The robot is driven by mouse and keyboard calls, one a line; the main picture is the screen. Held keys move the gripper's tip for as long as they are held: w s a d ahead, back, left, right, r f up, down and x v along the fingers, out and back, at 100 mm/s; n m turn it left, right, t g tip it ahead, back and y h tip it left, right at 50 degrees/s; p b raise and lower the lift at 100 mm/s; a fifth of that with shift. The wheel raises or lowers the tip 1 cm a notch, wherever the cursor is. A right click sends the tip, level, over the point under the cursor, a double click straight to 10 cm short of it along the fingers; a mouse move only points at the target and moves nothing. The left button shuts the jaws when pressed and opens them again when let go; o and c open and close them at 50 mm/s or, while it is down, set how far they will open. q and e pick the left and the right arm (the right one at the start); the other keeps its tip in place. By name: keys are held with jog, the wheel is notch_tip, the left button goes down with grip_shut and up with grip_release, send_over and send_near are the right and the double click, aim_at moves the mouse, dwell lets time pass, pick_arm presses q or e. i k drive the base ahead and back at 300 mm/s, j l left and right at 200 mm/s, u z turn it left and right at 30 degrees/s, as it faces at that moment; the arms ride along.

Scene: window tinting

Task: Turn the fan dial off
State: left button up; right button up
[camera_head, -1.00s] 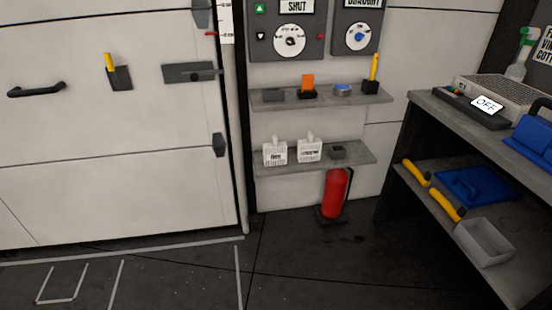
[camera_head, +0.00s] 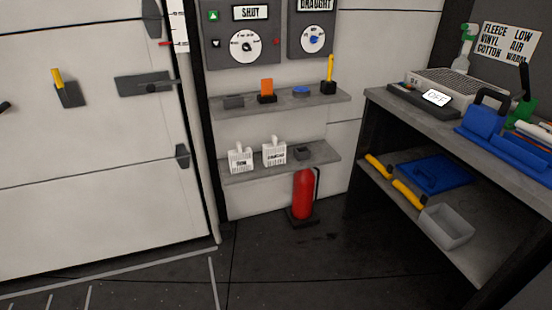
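Two round white dials sit on dark grey wall panels at the top. One dial (camera_head: 313,39) has a blue knob and is under a sign reading DRAUGHT, cut by the top edge. No label naming a fan is readable, and the dial markings are too small to read. Neither of my grippers is in view.
Two grey wall shelves (camera_head: 222,108) hold small items below the panels. A red extinguisher (camera_head: 303,195) stands on the floor beneath. A dark workbench (camera_head: 385,103) with an OFF display (camera_head: 436,97) stands at right. Floor in front is clear.

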aim_at(313, 39)
jog(key=i+l+z, duration=0.1)
jog(key=i+z, duration=0.2)
jog(key=i, duration=0.7)
jog(key=i+j+z, duration=0.3)
jog(key=i, duration=0.7)
jog(key=l, duration=0.1)
